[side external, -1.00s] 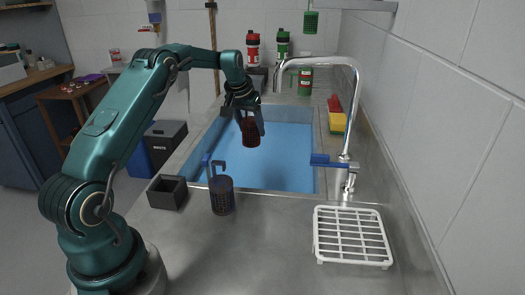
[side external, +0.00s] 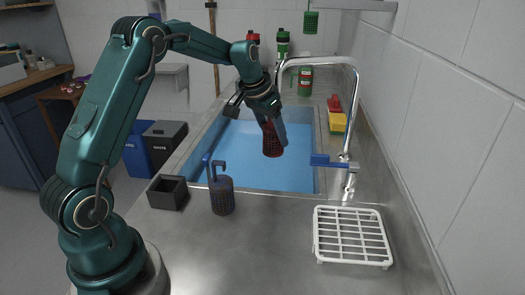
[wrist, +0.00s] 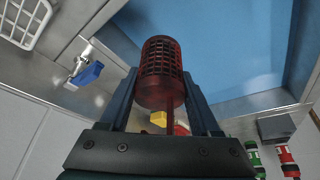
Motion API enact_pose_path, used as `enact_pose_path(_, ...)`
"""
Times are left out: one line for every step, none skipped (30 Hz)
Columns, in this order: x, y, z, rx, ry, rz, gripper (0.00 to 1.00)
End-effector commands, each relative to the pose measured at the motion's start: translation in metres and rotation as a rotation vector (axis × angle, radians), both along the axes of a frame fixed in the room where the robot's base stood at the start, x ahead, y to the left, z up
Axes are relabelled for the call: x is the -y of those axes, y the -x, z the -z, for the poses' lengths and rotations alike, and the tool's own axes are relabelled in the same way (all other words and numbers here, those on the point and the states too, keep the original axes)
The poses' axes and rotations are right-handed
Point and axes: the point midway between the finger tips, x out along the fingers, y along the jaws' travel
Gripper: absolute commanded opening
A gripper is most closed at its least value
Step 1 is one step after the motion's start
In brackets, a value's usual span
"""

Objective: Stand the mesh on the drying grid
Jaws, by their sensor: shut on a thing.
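My gripper (side external: 270,120) is shut on a red mesh (side external: 273,141), a cylindrical cage with its grid end pointing down. It hangs over the blue water of the sink. In the wrist view the red mesh (wrist: 161,72) sits between my two fingers, its stem running back toward the gripper body. The white drying grid (side external: 347,208) lies flat and empty on the steel counter at the front right, well apart from the mesh. Its corner also shows at the upper left of the wrist view (wrist: 24,40).
The tap (side external: 356,110) with its blue lever (side external: 328,160) rises between my gripper and the grid. Red and yellow sponges (side external: 337,121) and bottles (side external: 305,82) are behind.

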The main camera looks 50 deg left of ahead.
Motion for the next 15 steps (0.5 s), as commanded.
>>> enact_pose_path(0.023,0.002,-0.010,0.004,-0.001,0.064,0.09)
enact_pose_path(0.035,0.004,-0.015,0.004,-0.002,0.099,0.09)
enact_pose_path(0.051,0.007,-0.022,0.005,-0.002,0.146,0.09)
enact_pose_path(0.063,0.009,-0.027,0.004,-0.001,0.178,0.09)
enact_pose_path(0.074,0.012,-0.032,0.005,-0.001,0.209,0.09)
enact_pose_path(0.088,0.015,-0.037,0.005,-0.001,0.248,0.09)
enact_pose_path(0.098,0.018,-0.042,0.005,-0.001,0.275,0.09)
enact_pose_path(0.107,0.021,-0.046,0.005,-0.001,0.299,0.09)
enact_pose_path(0.117,0.024,-0.051,0.004,-0.001,0.325,0.09)
enact_pose_path(0.124,0.026,-0.054,0.004,-0.001,0.341,0.09)
enact_pose_path(0.130,0.027,-0.057,0.003,-0.001,0.355,0.09)
enact_pose_path(0.136,0.029,-0.061,0.002,-0.001,0.370,0.09)
enact_pose_path(0.140,0.029,-0.063,0.002,-0.002,0.381,0.09)
enact_pose_path(0.143,0.030,-0.065,0.002,-0.001,0.388,0.09)
enact_pose_path(0.147,0.030,-0.066,0.000,-0.001,0.397,0.09)
